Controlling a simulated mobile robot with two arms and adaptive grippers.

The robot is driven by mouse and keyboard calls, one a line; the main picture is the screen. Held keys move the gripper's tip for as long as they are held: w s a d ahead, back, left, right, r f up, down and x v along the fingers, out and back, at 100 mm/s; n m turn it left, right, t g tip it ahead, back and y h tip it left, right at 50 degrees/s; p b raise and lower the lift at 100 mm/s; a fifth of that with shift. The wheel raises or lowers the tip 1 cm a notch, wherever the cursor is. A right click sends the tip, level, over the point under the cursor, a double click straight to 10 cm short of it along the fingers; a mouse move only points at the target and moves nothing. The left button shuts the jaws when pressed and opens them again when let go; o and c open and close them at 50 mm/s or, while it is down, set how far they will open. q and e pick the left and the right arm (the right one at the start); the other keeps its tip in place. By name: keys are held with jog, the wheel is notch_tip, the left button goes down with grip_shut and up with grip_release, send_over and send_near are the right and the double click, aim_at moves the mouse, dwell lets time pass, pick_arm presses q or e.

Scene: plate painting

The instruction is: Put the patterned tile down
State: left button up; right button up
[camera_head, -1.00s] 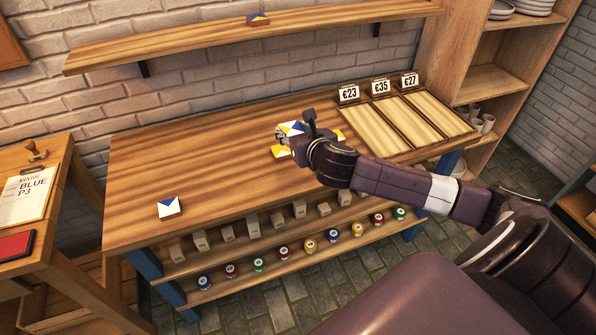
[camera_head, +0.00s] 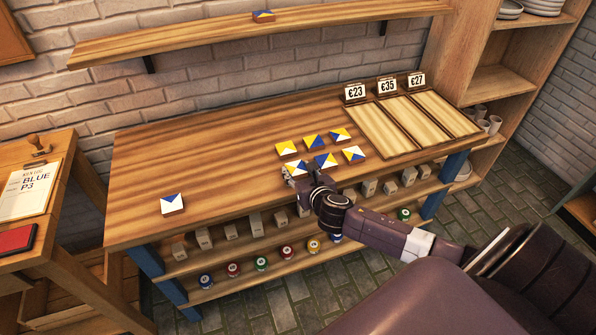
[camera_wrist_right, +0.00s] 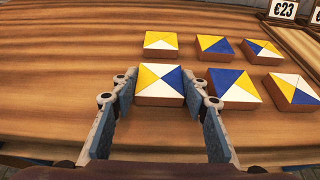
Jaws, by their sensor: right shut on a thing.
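The patterned tile (camera_wrist_right: 160,83), with blue, yellow and white triangles, is between the fingers of my right gripper (camera_wrist_right: 160,97), which is shut on it. In the head view the gripper (camera_head: 291,172) holds the tile (camera_head: 297,166) at the front-left corner of a block of tiles, level with the front row. The tile sits flat at about table height; I cannot tell whether it touches the wooden table (camera_head: 235,165). My left gripper is not in view.
Several similar tiles stand beside and behind it, including a yellow-white one (camera_wrist_right: 160,42) behind and a blue-yellow-white one (camera_wrist_right: 232,85) to the right. A lone blue-white tile (camera_head: 172,203) lies far left. Priced trays (camera_head: 390,130) stand right. The table between is clear.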

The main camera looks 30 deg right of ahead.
jog(key=shift+r, duration=0.1)
jog(key=o, duration=1.2)
jog(key=shift+s, duration=0.15)
jog(key=v, duration=1.1)
jog(key=shift+s, duration=0.35)
jog(key=shift+r, duration=0.1)
